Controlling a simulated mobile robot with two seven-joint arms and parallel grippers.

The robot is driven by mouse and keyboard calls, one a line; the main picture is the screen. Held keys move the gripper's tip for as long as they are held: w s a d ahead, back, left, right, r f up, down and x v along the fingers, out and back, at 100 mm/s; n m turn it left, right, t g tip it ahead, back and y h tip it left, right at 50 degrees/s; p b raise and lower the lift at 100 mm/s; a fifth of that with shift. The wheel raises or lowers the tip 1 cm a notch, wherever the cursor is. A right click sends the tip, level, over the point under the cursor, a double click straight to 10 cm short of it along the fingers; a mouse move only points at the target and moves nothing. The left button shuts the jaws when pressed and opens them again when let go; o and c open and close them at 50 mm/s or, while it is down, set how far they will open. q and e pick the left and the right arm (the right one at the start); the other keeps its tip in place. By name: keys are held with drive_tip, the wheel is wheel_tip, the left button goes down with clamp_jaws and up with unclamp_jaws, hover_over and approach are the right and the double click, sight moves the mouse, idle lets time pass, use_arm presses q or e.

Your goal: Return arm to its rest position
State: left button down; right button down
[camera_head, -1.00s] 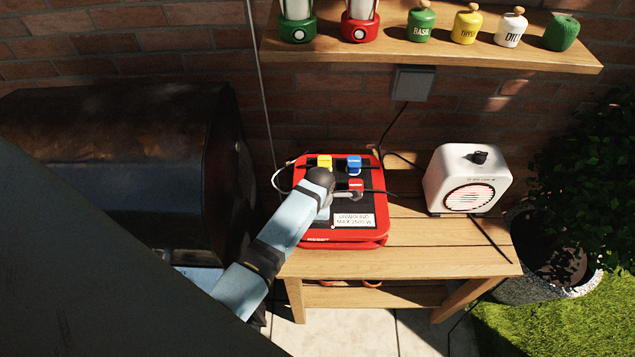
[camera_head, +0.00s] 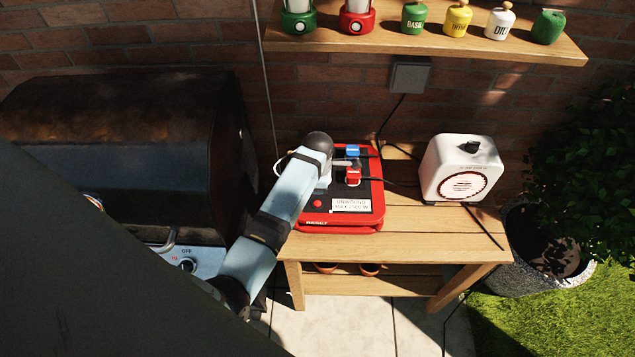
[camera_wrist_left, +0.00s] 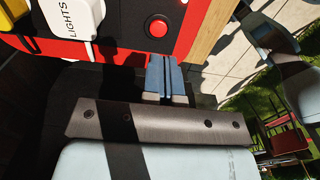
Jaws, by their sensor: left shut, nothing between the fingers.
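My left arm comes in from the lower left in the head view and reaches over the left part of the red power reel (camera_head: 377,211). A white plug marked LIGHTS (camera_wrist_left: 75,18) is at the upper left. My right gripper is not in view.
A white heater (camera_head: 461,166) stands on the wooden table (camera_head: 420,236) right of the reel. A dark grill (camera_head: 110,140) is at the left. A shelf (camera_head: 440,46) with lanterns and jars is above. Cables run from the reel. A potted plant (camera_head: 545,240) is at the right.

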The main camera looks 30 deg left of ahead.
use_arm(q)
drive_tip(key=shift+r, duration=0.45)
idle(0.4)
drive_tip(key=s+f+m+t, duration=0.1)
drive_tip(key=s+f+m, duration=0.1)
drive_tip(key=s+f+m+t, duration=0.1)
drive_tip(key=s+m, duration=0.1)
drive_tip(key=m, duration=0.1)
drive_tip(key=shift+a+f+y, duration=0.15)
drive_tip(key=shift+f+y, duration=0.2)
drive_tip(key=shift+y, duration=0.05)
drive_tip(key=s+d+r+m+t+h, duration=0.1)
drive_tip(key=s+d+m+t, duration=0.3)
drive_tip(key=s+m, duration=0.5)
drive_tip(key=s+d+r+m+t+h, duration=0.2)
drive_tip(key=s+d+m, duration=0.4)
drive_tip(key=s+m, duration=0.4)
drive_tip(key=r+m+t, duration=0.1)
drive_tip(key=m+t, duration=0.1)
drive_tip(key=shift+d+t+h, duration=0.3)
drive_tip(key=shift+d+t, duration=0.05)
drive_tip(key=shift+t, duration=0.05)
